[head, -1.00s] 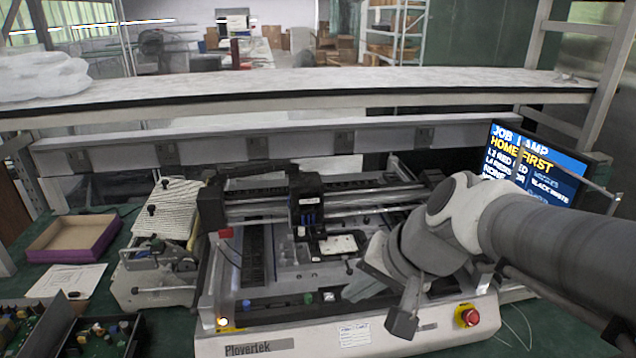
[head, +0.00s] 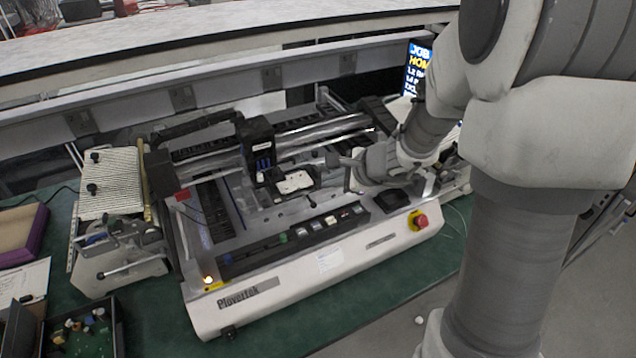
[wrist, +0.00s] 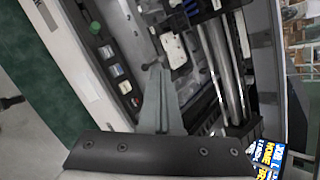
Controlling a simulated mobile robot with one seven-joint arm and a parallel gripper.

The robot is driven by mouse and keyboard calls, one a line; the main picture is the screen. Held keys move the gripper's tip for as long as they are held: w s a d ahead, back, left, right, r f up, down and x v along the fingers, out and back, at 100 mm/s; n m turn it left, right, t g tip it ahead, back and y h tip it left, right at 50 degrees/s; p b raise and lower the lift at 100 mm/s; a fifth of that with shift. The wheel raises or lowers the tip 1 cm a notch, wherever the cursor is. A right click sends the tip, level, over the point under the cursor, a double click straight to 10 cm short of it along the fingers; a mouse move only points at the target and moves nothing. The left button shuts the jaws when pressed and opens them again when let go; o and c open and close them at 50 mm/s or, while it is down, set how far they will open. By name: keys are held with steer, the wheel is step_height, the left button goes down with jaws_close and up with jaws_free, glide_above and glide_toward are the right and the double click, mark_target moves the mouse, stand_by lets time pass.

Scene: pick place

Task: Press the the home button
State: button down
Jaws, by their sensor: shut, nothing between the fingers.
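The Plovertek machine (head: 330,262) stands on a green bench, and its front panel carries a row of small buttons (head: 331,220). I cannot read which button is the home button. My gripper (head: 338,161) is over the right part of the machine, behind the button row. In the wrist view my gripper (wrist: 157,68) is shut and empty, with its fingers beside the row; contact cannot be told.
A red stop knob (head: 418,220) sits on the panel's right end. A lit amber lamp (head: 208,280) is at the left end. A screen (head: 417,70) is partly hidden by my arm. The gantry rail (head: 320,133) and carriage (head: 259,150) are close to my gripper.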

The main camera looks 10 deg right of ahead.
steer(key=shift+w+d+f+m+h, duration=0.15)
steer(key=shift+w+d+f+m, duration=0.05)
steer(key=shift+d+f+m, duration=0.25)
steer(key=shift+w+d+f+m+h, duration=0.2)
steer(key=shift+d+f+m, duration=0.2)
steer(key=shift+m, duration=0.15)
steer(key=b, duration=0.6)
glide_above(335, 222)
step_height(335, 222, down, 8)
steer(key=shift+r, duration=0.25)
steer(key=shift+f+b, duration=0.65)
steer(key=shift+b, duration=0.2)
stand_by(0.5)
steer(key=shift+f+b, duration=0.45)
steer(key=shift+b, duration=0.2)
